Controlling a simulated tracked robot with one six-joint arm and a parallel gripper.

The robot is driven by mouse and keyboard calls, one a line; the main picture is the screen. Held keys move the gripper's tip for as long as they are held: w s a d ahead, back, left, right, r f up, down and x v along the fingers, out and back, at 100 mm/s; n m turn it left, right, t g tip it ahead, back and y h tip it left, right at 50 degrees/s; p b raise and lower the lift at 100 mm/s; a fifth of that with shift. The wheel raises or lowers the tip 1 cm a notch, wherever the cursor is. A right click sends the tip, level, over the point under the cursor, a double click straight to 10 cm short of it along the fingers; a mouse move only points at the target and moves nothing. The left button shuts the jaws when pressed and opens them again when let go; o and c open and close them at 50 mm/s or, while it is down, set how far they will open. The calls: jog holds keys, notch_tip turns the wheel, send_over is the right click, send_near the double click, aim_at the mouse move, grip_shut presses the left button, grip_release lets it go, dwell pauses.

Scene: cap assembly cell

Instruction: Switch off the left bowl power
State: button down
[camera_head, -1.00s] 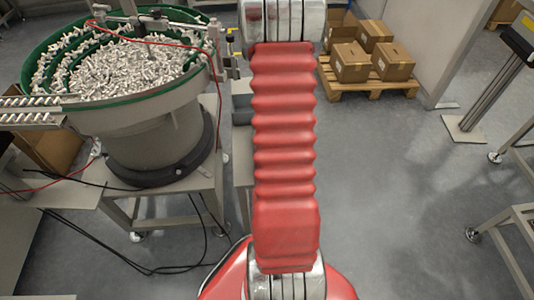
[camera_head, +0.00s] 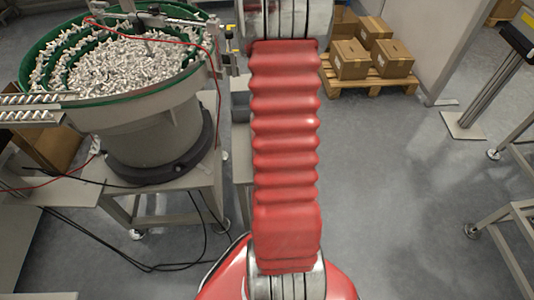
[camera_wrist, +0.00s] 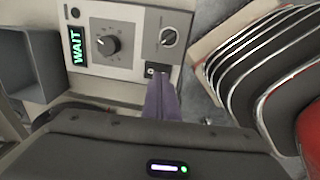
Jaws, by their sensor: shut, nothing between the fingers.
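A grey control panel (camera_wrist: 122,72) fills the top of the wrist view. It carries a green lit "WAIT" display (camera_wrist: 76,46), a large black dial (camera_wrist: 108,44), a smaller round knob (camera_wrist: 168,37) and a small black switch (camera_wrist: 151,70) at the lower edge. My gripper (camera_wrist: 161,78) is shut and empty, its purple fingers just below and right of this switch and partly overlapping it. I cannot tell whether they touch. In the head view a feeder bowl (camera_head: 146,92) with a green rim, full of small metal parts, stands at the left.
A grey bin (camera_wrist: 38,70) is left of the panel. Boxes (camera_head: 352,60) sit on a wooden pallet (camera_head: 372,86) at the back.

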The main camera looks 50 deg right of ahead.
notch_tip(320, 180, up, 11)
jog(key=s, duration=0.1)
jog(key=shift+a, duration=0.45)
dwell(0.5)
